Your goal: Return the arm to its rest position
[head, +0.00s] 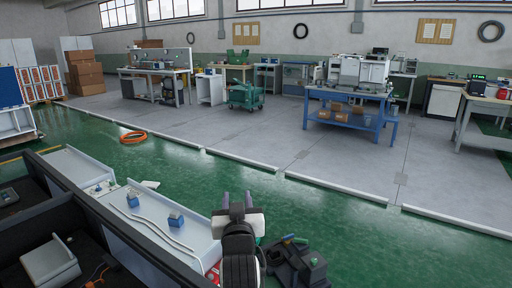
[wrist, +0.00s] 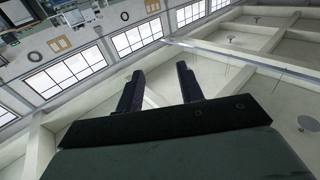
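My gripper (head: 236,201) shows at the bottom centre of the head view, raised at the end of my arm with its two fingers pointing away. In the wrist view my gripper (wrist: 159,90) has its two dark fingers apart with nothing between them. It is open and empty. The wrist camera looks up at the windows and ceiling, so the gripper points upward and touches nothing in view.
A grey panel (head: 150,222) with two small blue-topped parts lies left of my arm. A dark device (head: 296,265) stands just right of it. An orange hose coil (head: 133,137) lies on the green floor. A blue workbench (head: 345,119) stands farther off.

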